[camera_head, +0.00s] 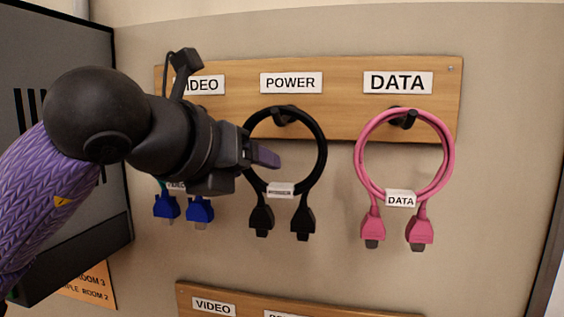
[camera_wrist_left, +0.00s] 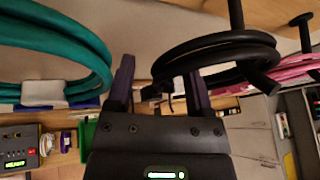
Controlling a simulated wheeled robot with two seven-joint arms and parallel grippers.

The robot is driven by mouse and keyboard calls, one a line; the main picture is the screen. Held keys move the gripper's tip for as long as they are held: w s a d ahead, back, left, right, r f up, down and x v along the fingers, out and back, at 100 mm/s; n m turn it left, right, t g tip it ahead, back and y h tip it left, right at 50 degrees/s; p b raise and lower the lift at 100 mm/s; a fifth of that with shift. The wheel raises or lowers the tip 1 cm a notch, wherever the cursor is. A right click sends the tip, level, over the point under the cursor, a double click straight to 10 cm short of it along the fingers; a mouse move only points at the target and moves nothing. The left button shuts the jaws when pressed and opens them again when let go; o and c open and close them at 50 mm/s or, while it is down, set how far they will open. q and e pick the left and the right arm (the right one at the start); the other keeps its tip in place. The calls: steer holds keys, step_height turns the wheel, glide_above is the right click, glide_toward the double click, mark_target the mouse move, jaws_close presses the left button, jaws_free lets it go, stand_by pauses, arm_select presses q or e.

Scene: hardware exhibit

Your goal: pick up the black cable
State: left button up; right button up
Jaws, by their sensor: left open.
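The black cable (camera_head: 325,152) is coiled in a loop and hangs from a hook under the POWER label, with a white tag and two black plugs at the bottom. My left gripper (camera_head: 266,156) is open at the loop's left side and covers part of it. In the left wrist view, the left part of the black cable (camera_wrist_left: 215,48) shows between the open fingers (camera_wrist_left: 159,77), and the right finger overlaps the loop. I cannot tell whether they touch. My right gripper is not in view.
A pink cable (camera_head: 361,160) hangs to the right under the DATA label. A teal cable (camera_wrist_left: 60,45) with blue plugs (camera_head: 200,210) hangs to the left, partly hidden by my arm. The wooden hook board (camera_head: 345,122) is on the wall. A grey cabinet (camera_head: 75,225) stands at the left.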

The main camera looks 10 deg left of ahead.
arm_select(q)
steer(key=shift+w, duration=0.2)
steer(key=shift+s, duration=0.1)
jaws_close()
